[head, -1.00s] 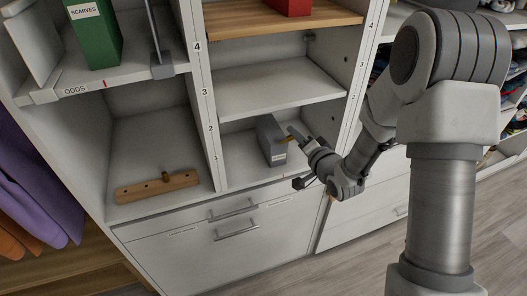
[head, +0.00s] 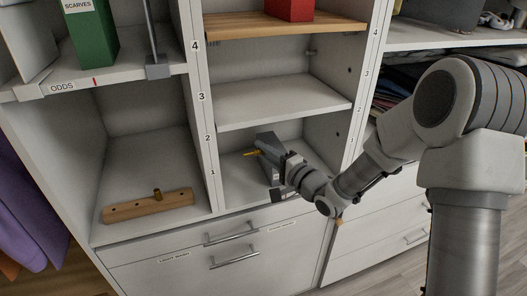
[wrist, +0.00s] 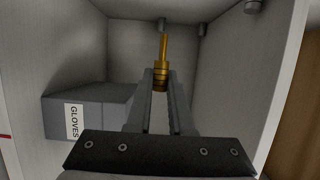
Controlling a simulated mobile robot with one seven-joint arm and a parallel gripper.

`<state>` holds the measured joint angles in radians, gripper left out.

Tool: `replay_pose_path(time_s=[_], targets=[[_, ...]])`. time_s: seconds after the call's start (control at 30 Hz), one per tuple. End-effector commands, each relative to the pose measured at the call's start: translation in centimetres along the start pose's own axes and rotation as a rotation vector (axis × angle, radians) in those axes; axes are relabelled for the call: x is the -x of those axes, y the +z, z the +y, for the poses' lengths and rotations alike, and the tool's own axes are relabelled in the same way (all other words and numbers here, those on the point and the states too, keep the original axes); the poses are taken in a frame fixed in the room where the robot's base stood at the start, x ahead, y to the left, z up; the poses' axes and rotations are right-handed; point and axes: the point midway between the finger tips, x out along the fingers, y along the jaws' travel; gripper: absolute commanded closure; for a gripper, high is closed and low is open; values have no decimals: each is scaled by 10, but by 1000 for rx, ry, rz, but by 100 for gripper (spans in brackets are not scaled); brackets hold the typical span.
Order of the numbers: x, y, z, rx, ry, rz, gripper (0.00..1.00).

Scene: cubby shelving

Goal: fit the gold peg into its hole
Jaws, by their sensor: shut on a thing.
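The gold peg (head: 252,153) is held in my gripper (head: 264,147), inside the lower cubby of the middle column. In the wrist view the peg (wrist: 163,50) stands out past the fingertips (wrist: 160,82), which close on its ringed thick part. Its thin end points away from my wrist. A wooden block (head: 125,209) with several dark holes lies on the floor of the cubby to the left. The block is out of the wrist view.
A grey box labelled GLOVES (wrist: 95,112) stands left of my fingers in the wrist view; my gripper partly hides it in the head view. An upright divider (head: 203,125) separates this cubby from the block's. The space above the block is clear.

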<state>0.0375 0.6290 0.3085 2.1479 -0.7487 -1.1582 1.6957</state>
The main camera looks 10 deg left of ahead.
Motion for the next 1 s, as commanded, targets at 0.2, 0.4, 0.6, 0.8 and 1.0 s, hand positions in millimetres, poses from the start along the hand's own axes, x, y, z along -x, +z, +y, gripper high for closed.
replay_pose_path(time_s=[0.2,0.4,0.6,0.8,1.0], targets=[[-4,12,0,-1,1,-3,100],[-11,30,0,0,1,-3,100],[-16,45,0,0,0,-2,100],[-19,53,0,0,0,-2,100],[-20,54,0,0,1,-1,100]])
